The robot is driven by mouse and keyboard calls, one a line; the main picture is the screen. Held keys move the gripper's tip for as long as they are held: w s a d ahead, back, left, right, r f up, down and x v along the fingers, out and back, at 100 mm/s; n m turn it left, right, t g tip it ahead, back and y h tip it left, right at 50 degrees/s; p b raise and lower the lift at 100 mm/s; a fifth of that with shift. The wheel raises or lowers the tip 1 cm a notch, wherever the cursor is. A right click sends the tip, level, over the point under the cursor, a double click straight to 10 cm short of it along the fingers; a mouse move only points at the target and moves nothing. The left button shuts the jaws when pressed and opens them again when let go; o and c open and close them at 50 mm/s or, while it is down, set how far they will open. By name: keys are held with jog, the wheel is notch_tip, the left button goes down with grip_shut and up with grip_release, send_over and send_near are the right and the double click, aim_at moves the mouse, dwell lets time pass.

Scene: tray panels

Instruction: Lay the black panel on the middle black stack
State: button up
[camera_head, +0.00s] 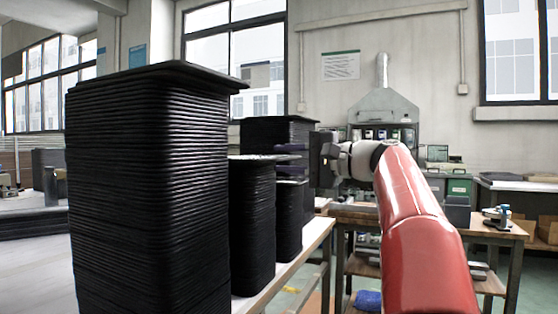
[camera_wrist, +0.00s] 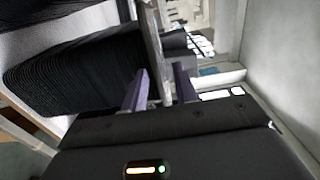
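Three black stacks stand in a row in the head view: a tall one in front (camera_head: 148,190), a shorter middle one (camera_head: 252,225) and a smaller one behind (camera_head: 289,225). A thin flat panel (camera_head: 262,157) lies at or just over the middle stack's top; whether it touches is unclear. My gripper (camera_head: 291,152) reaches in from the right at that height. In the wrist view its two purplish fingers (camera_wrist: 160,88) stand either side of the panel's edge (camera_wrist: 153,40). Contact of both fingers is unclear. A ribbed black stack (camera_wrist: 75,75) lies close beside them.
Another tall black stack (camera_head: 275,132) stands at the back. The stacks stand on a pale table (camera_head: 305,243) whose edge runs along their right side. A wooden workbench (camera_head: 490,230) is at the right. The air above the shorter stacks is open.

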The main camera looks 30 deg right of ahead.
jog(key=v, duration=1)
